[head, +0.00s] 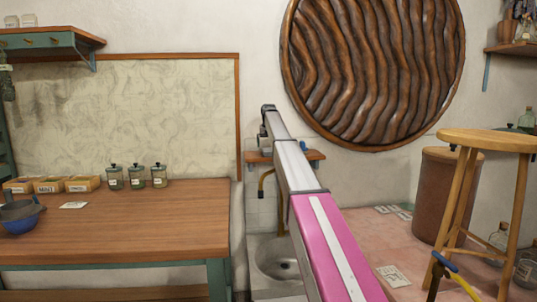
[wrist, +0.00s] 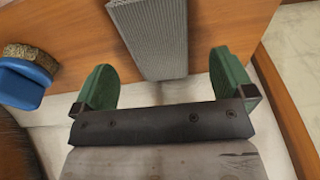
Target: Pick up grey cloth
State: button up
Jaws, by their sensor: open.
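The grey cloth (wrist: 150,35) shows in the wrist view as a ribbed grey strip. It lies against the wooden shelf (wrist: 225,25) and hangs past its edge. My gripper (wrist: 162,62) is open, with one green finger on each side of the cloth's lower part. Gaps show between the cloth and both fingers, and nothing is gripped. In the head view my arm covers the middle of the small wall shelf (head: 314,155), and I cannot make out the cloth or my fingers there.
A blue object with a rough brown top (wrist: 25,75) is left of my gripper. In the head view a sink (head: 275,262) lies below the shelf. A wooden table (head: 120,225) with jars (head: 137,177) stands left, a stool (head: 487,140) right.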

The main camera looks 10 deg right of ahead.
aim_at(269, 150)
jog(key=f, duration=0.3)
jog(key=shift+w+d+f, duration=0.1)
jog(key=shift+w+f, duration=0.1)
jog(key=shift+f, duration=0.2)
jog(key=c, duration=1)
jog(key=shift+o, duration=0.2)
jog(key=shift+r, duration=0.1)
